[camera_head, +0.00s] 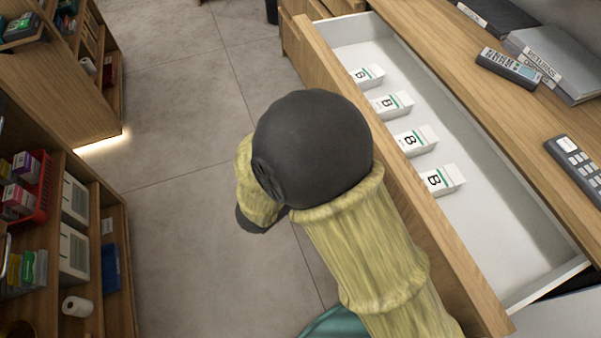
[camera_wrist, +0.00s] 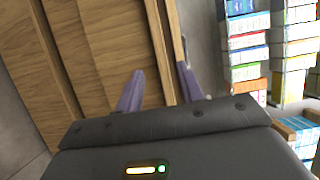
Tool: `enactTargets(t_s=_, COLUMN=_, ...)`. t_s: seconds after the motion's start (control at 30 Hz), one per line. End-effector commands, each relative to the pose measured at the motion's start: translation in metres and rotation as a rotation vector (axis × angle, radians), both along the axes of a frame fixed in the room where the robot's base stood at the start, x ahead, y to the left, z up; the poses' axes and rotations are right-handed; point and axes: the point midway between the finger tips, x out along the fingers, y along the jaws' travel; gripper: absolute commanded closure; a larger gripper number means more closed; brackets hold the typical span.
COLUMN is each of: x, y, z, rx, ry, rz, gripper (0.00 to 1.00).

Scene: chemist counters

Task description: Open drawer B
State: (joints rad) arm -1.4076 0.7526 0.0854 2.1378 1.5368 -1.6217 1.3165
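The drawer (camera_head: 499,235) stands pulled well out of the wooden counter in the head view. It has a white interior and holds several small white boxes (camera_head: 415,139) marked "B" in a row along its front. My arm crosses in front of the drawer's wooden front, and my gripper is hidden there. In the wrist view my gripper (camera_wrist: 160,72) has its two purple fingers apart, with a wooden panel (camera_wrist: 100,45) showing behind and between them. A thin grey edge shows by the right fingertip; I cannot tell whether it is a handle or whether a finger touches it.
Shelves with stock (camera_head: 75,245) line the left side. Clear tiled floor (camera_head: 180,130) lies between the shelves and the drawer.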

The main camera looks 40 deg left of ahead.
Motion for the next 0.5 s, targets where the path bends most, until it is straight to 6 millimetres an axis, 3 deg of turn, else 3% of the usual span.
enactTargets(t_s=0.3, x=-0.065, y=0.006, z=0.000, rx=-0.001, ry=0.001, rz=0.004, gripper=0.62)
enactTargets(t_s=0.5, x=-0.096, y=0.008, z=-0.001, rx=0.000, ry=0.001, rz=0.002, gripper=0.62)
